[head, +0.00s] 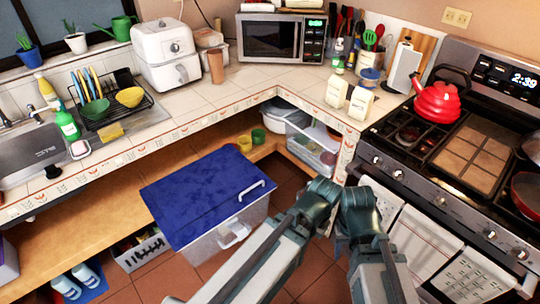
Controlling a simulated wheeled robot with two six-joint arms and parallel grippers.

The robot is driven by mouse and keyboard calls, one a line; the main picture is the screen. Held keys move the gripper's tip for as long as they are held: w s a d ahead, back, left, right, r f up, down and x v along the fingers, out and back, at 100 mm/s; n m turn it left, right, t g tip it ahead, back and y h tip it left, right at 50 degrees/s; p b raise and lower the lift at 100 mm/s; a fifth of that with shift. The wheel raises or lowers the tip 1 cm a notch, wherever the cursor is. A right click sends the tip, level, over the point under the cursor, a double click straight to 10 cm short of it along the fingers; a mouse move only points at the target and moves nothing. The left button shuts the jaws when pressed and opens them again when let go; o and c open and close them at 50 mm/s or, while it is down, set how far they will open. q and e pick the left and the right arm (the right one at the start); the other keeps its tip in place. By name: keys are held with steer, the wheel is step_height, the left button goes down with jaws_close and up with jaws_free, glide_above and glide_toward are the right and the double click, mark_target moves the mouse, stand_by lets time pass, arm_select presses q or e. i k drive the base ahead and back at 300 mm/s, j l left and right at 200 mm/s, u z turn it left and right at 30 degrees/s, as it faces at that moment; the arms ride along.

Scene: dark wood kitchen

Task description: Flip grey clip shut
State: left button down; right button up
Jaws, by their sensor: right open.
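A storage box with a blue lid (205,196) stands on the floor below the counter corner, its light grey body (215,246) facing me. A pale grey clip (235,235) sits on the box's front wall and stands out from it. A second pale, handle-like piece (252,190) lies at the lid's right edge. My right gripper (357,212) is open, right of the box and apart from it. My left gripper (318,203) is just right of the box's right edge; its fingers cannot be made out. I see nothing held in either.
A low wooden shelf (85,232) runs behind and left of the box. A clear plastic bin (312,153) stands on it to the right. The stove (440,195) with hanging towels is close on the right. Tiled floor (165,280) is free in front of the box.

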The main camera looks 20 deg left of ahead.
mark_target(238, 228)
steer(key=k+l+u, duration=0.1)
steer(key=k+u, duration=0.3)
steer(key=k, duration=0.25)
steer(key=k+j+u, duration=0.1)
steer(key=k+u, duration=0.3)
steer(key=k, duration=0.2)
